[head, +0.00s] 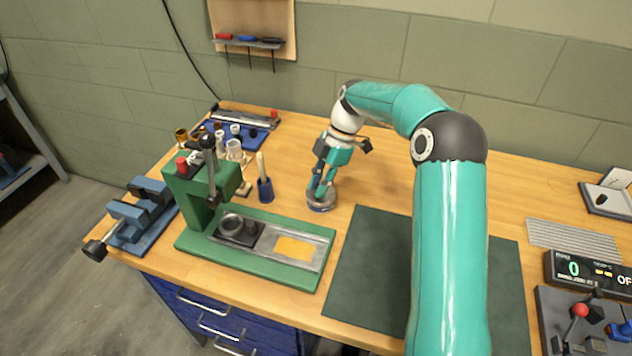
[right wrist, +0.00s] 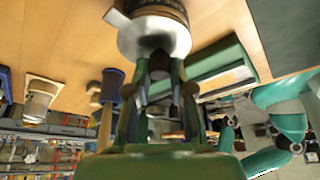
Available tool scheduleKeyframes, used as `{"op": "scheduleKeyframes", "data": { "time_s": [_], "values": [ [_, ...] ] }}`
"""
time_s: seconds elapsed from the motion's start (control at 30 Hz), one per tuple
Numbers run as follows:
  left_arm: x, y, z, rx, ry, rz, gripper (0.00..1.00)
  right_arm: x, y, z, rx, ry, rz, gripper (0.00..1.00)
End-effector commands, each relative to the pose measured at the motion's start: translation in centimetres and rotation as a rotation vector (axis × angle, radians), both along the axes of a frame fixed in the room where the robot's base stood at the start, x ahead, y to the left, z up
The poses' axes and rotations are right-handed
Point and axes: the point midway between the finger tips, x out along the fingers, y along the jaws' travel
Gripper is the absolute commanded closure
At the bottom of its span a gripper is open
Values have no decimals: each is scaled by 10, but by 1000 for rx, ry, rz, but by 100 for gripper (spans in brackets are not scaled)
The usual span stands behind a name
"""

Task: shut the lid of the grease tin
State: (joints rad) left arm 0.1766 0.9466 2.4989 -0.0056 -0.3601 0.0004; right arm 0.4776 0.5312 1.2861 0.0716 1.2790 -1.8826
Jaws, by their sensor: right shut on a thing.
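The grease tin (head: 321,206) stands on the wooden bench, just left of the dark green mat. It is a low round tin with a dark, lettered side and a silver top, seen close up in the right wrist view (right wrist: 155,36). My right gripper (head: 321,195) reaches down onto the tin from above. In the right wrist view its fingers (right wrist: 162,68) close together at the silver lid, with a small part between them. The fingers hide the middle of the lid, and I cannot tell whether it sits fully down. My left gripper is not in view.
A green press (head: 215,180) with a long base stands left of the tin. A blue holder (head: 265,190) with a wooden handle is close behind it. The dark green mat (head: 375,265) is bare. A blue vise (head: 140,215) sits at the left edge.

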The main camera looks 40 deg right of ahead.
Motion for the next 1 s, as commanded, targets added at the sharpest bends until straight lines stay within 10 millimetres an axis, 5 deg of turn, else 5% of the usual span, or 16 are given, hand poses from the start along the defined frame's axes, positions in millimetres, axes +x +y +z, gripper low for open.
{"op": "scheduleKeyframes", "data": {
  "time_s": [0.67,0.7,0.83,1.0],
  "values": [
    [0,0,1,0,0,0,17,-2,-8,3,-17,-12,71,100],
    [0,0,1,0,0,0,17,-2,-8,3,-17,-12,71,75],
    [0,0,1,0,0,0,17,-2,-7,2,-13,-10,72,53],
    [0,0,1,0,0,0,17,-2,-5,1,-9,-6,74,53]
  ]
}}
